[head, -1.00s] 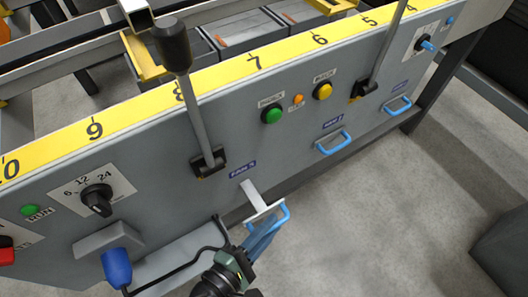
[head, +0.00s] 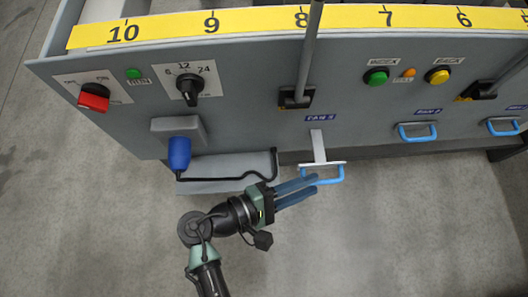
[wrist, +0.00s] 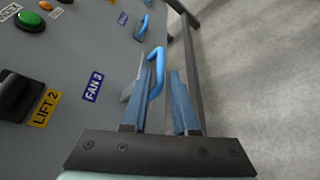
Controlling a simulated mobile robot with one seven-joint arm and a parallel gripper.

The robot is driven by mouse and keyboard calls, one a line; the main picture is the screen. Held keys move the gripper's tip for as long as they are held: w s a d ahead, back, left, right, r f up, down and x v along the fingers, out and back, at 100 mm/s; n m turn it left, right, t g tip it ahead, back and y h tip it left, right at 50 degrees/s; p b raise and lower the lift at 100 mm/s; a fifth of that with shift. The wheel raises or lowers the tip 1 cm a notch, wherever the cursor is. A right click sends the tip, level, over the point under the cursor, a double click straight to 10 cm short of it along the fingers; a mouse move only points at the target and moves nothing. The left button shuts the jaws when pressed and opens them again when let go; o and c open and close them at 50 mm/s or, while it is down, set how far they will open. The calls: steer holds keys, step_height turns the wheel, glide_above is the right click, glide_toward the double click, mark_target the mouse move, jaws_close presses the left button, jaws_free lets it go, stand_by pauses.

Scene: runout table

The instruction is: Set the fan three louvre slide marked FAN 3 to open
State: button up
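The FAN 3 slide is a pale flat bar (head: 318,146) with a blue loop handle (head: 342,174). It stands out from the grey panel below the blue FAN 3 label (head: 320,118), farther than the other two slides. My gripper (head: 316,184) is at the outer side of this handle, its two blue fingers apart. In the wrist view a clear gap shows between the fingers (wrist: 160,75). The handle (wrist: 158,62) reaches beside the left finger into the gap; whether it touches a finger I cannot tell. The fingers hide part of the handle.
Two other blue slide handles (head: 417,133) (head: 502,126) sit to the right, close to the panel. A lever (head: 307,60) rises above the FAN 3 label. A blue plug-like part (head: 179,153) and a black cable lie left of my gripper. The floor in front is clear.

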steer(key=p+v, duration=0.2)
steer(key=v, duration=0.7)
steer(key=shift+a, duration=0.4)
steer(key=shift+s, duration=0.25)
